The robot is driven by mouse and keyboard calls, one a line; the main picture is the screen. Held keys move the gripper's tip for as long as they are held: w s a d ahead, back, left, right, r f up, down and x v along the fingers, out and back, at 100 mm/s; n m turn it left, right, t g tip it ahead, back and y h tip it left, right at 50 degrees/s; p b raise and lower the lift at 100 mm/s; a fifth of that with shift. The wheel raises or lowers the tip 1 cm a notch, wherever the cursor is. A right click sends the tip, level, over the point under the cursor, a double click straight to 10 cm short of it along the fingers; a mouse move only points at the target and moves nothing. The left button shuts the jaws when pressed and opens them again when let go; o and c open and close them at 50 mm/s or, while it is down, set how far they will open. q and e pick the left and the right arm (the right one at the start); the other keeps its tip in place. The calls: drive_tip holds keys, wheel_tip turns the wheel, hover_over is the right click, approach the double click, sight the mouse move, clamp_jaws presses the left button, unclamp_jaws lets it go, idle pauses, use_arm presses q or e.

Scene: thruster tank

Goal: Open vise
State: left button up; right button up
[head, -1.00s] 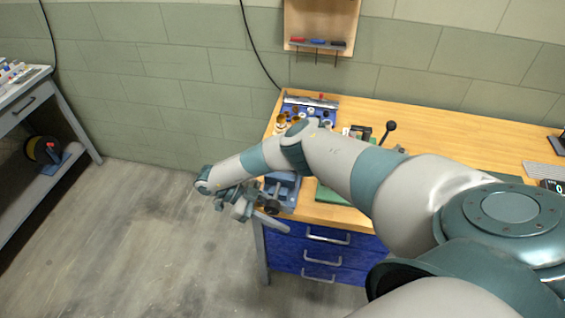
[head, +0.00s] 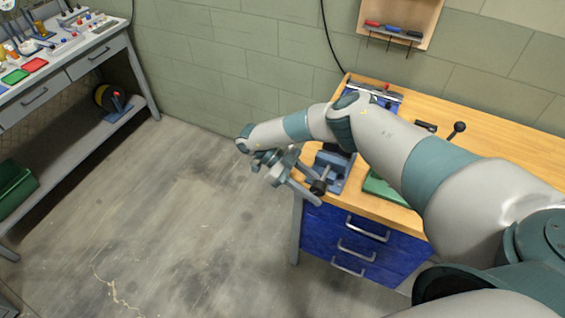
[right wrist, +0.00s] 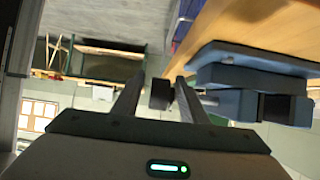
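The blue vise (head: 333,165) sits at the left front corner of the wooden workbench. Its dark screw end (head: 318,187) sticks out past the bench edge. My right gripper (head: 304,180) is at that end, outside the bench edge. In the right wrist view the two fingers of my right gripper (right wrist: 156,85) are apart, with the black knob (right wrist: 160,95) of the vise between or just beyond their tips. A gap shows beside the knob, so no grip is visible. The blue vise body (right wrist: 250,88) is to the right there. My left gripper is out of view.
The wooden bench (head: 500,125) has blue drawers (head: 345,235) below. A green mat (head: 385,188) lies beside the vise, and a black-knobbed lever (head: 457,130) stands farther back. A grey shelf table (head: 75,55) is at far left. The floor (head: 190,210) between is clear.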

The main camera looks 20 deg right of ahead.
drive_tip(key=b+v, duration=0.5)
drive_tip(key=v, duration=0.8)
drive_tip(key=shift+a+b, duration=0.25)
drive_tip(key=shift+b, duration=0.1)
